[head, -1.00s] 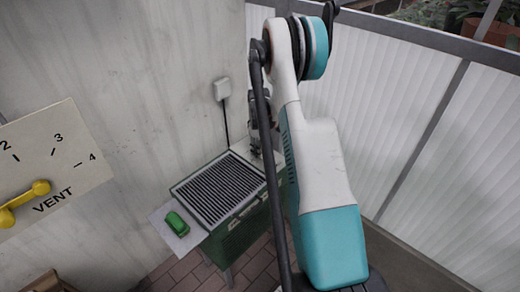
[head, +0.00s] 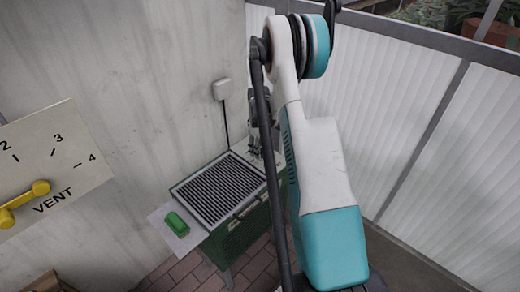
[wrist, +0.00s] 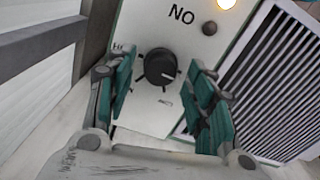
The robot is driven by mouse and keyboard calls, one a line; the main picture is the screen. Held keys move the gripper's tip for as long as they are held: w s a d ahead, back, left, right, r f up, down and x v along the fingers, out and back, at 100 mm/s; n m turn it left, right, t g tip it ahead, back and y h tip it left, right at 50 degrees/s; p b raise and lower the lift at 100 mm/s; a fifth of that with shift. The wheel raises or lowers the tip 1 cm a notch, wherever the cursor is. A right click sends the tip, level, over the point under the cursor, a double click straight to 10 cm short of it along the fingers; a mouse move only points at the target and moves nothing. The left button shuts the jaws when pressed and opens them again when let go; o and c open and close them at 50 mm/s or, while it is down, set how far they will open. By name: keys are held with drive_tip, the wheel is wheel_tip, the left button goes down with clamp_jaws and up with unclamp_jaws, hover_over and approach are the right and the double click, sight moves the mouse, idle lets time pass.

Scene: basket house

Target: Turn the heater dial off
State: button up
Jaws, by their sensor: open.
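The heater (head: 238,236) is a green box with a dark slatted top, standing against the wall in the head view. Its dial is a round black knob (wrist: 160,68) with a white pointer line, on a pale panel (wrist: 150,112) in the wrist view. The pointer aims to the right and slightly down. My gripper (wrist: 162,88) is open, with one teal-padded finger on each side of the dial and visible gaps between. In the head view my gripper (head: 258,150) is over the heater's far right end, partly hidden by my arm, and the dial is hidden.
A lit lamp (wrist: 226,4) and a dark round spot (wrist: 209,28) sit near the letters "NO". Grille slats (wrist: 268,80) lie right of the panel. A green object (head: 177,223) rests on the heater's side shelf. A VENT panel (head: 75,150) with yellow handle is at left.

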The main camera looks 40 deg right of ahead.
wheel_tip(320, 180, up, 11)
drive_tip(key=shift+a, duration=0.15)
drive_tip(key=shift+a+r, duration=0.1)
drive_tip(key=shift+r, duration=0.05)
idle(0.5)
